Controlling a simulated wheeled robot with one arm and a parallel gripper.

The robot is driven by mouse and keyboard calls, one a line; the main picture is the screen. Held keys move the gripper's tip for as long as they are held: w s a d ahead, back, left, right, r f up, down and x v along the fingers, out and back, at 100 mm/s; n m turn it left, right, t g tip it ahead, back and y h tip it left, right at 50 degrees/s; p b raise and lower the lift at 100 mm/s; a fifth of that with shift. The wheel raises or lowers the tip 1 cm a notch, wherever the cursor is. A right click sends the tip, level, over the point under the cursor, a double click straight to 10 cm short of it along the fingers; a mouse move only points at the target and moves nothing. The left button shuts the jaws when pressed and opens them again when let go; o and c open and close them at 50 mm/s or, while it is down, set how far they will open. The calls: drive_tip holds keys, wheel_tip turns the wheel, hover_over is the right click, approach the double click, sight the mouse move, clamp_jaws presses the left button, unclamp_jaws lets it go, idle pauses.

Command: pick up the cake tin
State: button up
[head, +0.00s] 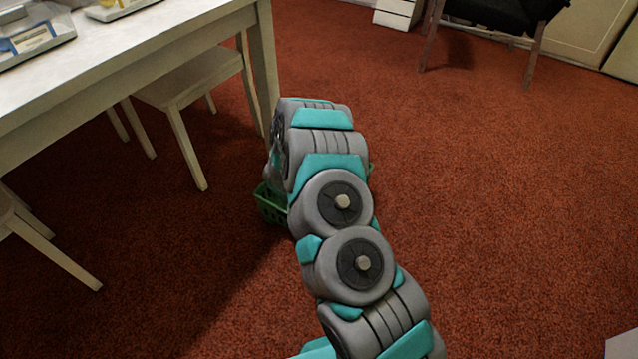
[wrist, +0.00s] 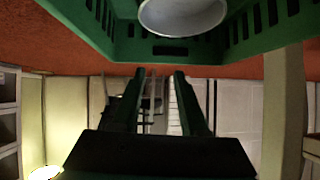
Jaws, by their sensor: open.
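A round, pale grey-white vessel (wrist: 183,14), which looks like the cake tin, is in a green basket (wrist: 70,12) at the top of the wrist view. The frame cuts off part of it. My gripper (wrist: 159,76) is open, its two dark fingers apart with nothing between them. In the picture the fingertips are just below the basket wall, and they do not touch the tin. In the head view the green basket (head: 271,206) stands on the carpet, mostly hidden behind my arm. The tin and my gripper are hidden there.
A white table (head: 150,50) with trays on it stands at the left, with a white chair (head: 190,85) under it. A dark chair (head: 500,14) is at the back right. The red carpet (head: 510,180) to the right is clear.

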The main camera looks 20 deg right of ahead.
drive_tip(key=shift+h, duration=0.7)
drive_tip(key=f, duration=0.3)
drive_tip(key=d+f, duration=0.1)
drive_tip(key=f, duration=0.2)
drive_tip(key=s+d+f, duration=0.1)
drive_tip(key=f, duration=0.2)
drive_tip(key=shift+d+f, duration=0.15)
drive_tip(key=shift+d, duration=0.05)
drive_tip(key=shift+x, duration=3.8)
drive_tip(key=shift+s+f, duration=0.1)
drive_tip(key=shift+s, duration=0.05)
clamp_jaws()
